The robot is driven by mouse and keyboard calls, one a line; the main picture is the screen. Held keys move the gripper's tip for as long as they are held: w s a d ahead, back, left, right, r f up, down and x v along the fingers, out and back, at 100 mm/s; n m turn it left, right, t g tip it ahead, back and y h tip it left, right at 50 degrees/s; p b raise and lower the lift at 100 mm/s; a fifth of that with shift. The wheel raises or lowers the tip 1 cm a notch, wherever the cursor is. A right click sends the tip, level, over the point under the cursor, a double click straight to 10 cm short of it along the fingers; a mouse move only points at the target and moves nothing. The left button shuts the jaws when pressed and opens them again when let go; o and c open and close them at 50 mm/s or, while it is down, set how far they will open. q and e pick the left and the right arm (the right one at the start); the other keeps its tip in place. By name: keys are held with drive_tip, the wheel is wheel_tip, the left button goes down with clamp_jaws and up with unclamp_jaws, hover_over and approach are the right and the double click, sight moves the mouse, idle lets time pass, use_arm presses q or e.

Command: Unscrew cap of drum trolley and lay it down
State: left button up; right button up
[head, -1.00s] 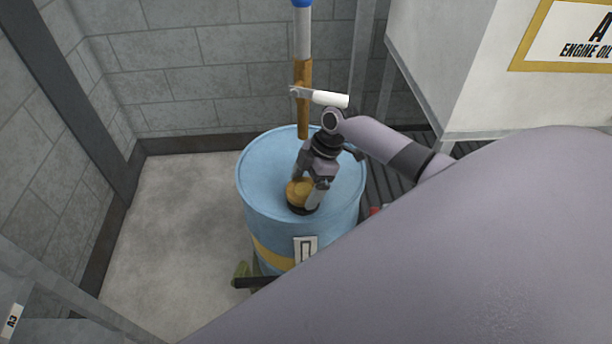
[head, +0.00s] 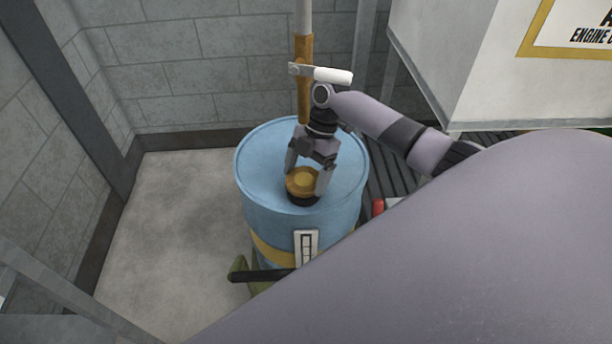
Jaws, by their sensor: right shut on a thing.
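The blue drum (head: 258,170) stands on its trolley (head: 243,272), of which a green part and a dark bar show low on the left. The round brass-coloured cap (head: 302,180) is at the drum's top, over a black ring (head: 303,200). My right gripper (head: 305,182) comes down from above and is shut on the cap, one finger on each side. I cannot tell whether the cap is still seated on the black ring or just clear of it. My left gripper is not in view.
A pump with an orange tube (head: 304,85) and white handle (head: 333,76) rises behind the drum, close to my right wrist. A white tank (head: 450,60) stands at the right. Bare concrete floor (head: 175,220) lies left of the drum.

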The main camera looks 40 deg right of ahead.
drive_tip(key=shift+s+f, duration=0.15)
drive_tip(key=shift+f, duration=0.1)
